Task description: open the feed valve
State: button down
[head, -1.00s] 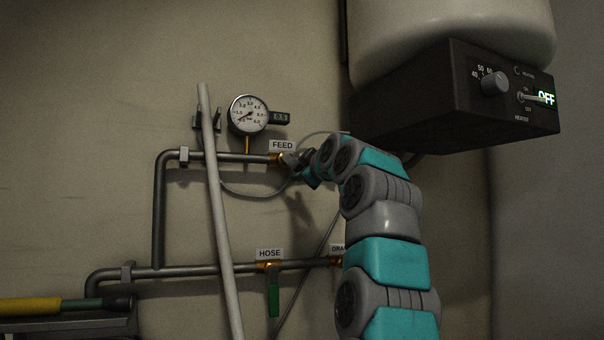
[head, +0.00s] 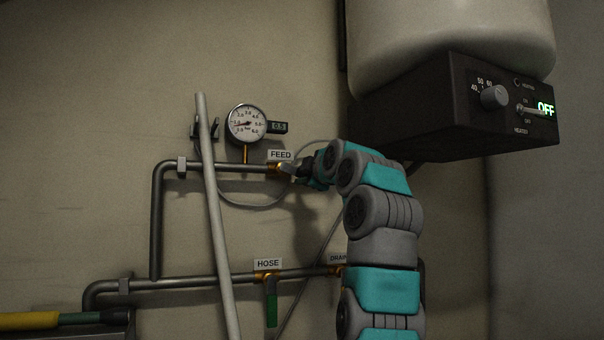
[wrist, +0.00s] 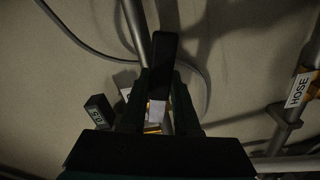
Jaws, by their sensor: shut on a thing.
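The feed valve (head: 280,168) is a brass fitting on the upper grey pipe, below the white FEED label (head: 281,155). My gripper (head: 303,171) reaches it from the right in the head view and hides most of its handle. In the wrist view a dark lever (wrist: 164,55) stands between the two fingers of my gripper (wrist: 158,90), which is shut on it. The brass of the valve shows dimly at the lever's base (wrist: 152,128). The lever's angle to the pipe cannot be told well.
A round pressure gauge (head: 246,124) with a small display (head: 278,127) sits above the pipe. A pale pole (head: 213,210) crosses in front of the pipes. Below are the green-handled hose valve (head: 271,300) and drain valve. A dark heater box (head: 440,115) hangs at upper right.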

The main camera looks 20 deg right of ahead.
jog(key=shift+d+r+n+p, duration=0.1)
jog(key=shift+r+n+p, duration=0.3)
jog(key=shift+n+p, duration=0.35)
jog(key=shift+d+r+n+p, duration=0.1)
jog(key=shift+r+n+p, duration=0.35)
jog(key=shift+n, duration=0.5)
jog(key=shift+a, duration=0.15)
jog(key=c, duration=0.6)
grip_release()
jog(key=shift+c, duration=0.2)
jog(key=shift+f, duration=0.1)
jog(key=s+b, duration=0.1)
jog(key=s, duration=0.6)
jog(key=shift+s, duration=0.35)
